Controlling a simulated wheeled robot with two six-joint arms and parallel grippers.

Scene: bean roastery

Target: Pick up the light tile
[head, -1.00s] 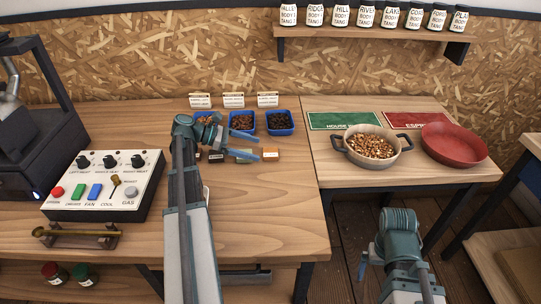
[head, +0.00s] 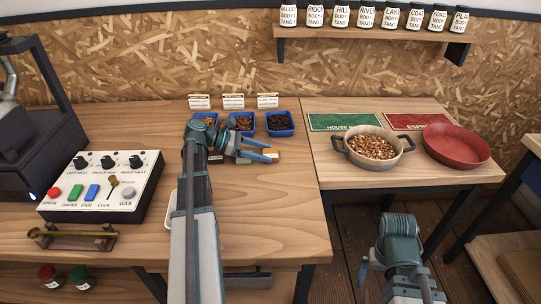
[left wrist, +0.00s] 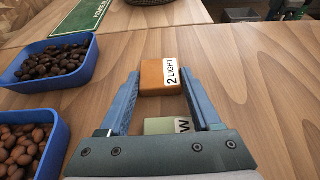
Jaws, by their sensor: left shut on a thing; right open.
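The light tile is a small orange block with a white label reading "2 LIGHT" in the left wrist view (left wrist: 158,76); it also shows in the head view (head: 275,153). My left gripper (head: 268,155) is shut on it at the fingertips. The tile is at the tabletop; I cannot tell whether it is lifted. My right gripper (head: 394,281) is open, away from the tile, low in front of the right table.
Blue bean trays (head: 280,123) stand just behind the tile, with label cards behind them. A control panel (head: 101,186) is at left. A bean-filled pan (head: 398,155) and a red bowl (head: 456,147) stand on the right table.

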